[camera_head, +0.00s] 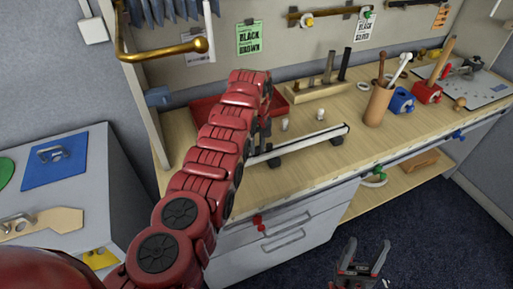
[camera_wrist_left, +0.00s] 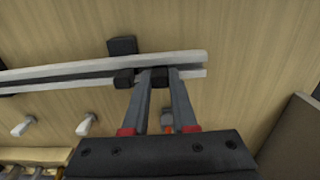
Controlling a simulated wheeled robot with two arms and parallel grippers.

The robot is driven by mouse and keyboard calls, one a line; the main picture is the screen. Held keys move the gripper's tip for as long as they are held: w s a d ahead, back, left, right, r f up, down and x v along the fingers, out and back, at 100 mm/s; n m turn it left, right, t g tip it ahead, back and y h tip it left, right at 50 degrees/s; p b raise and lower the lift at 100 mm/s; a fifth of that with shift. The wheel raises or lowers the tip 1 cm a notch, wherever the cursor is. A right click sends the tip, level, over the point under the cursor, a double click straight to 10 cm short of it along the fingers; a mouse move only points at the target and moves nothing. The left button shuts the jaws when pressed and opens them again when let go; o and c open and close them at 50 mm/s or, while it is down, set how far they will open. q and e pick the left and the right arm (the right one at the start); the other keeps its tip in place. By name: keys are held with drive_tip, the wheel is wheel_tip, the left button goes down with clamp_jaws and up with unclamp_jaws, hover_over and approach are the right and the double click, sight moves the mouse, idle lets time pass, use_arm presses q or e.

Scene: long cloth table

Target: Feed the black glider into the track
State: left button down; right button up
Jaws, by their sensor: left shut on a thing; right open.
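The track is a pale rail (camera_head: 305,139) with a dark slot along it, lying on the wooden bench top; it also spans the left wrist view (camera_wrist_left: 62,75). My left gripper (camera_head: 260,142) is at the track's left part in the head view. In the left wrist view its fingertips (camera_wrist_left: 150,78) are shut on a small black piece, the glider (camera_wrist_left: 125,79), right at the rail. The fingertips hide much of it, and I cannot tell whether it sits in the slot. My right gripper (camera_head: 365,262) is open and empty, low in front of the drawers.
Two small pale pegs (camera_head: 321,113) stand behind the track. A red tray (camera_head: 203,108) is partly behind my left arm. A wooden block with dark pegs (camera_head: 315,91) and a tool cup (camera_head: 378,103) stand farther back.

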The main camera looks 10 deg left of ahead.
use_arm(q)
drive_tip(key=shift+w+d+b, duration=0.1)
drive_tip(key=shift+d+b, duration=0.15)
drive_tip(key=shift+b, duration=0.5)
drive_tip(key=c, duration=0.6)
unclamp_jaws()
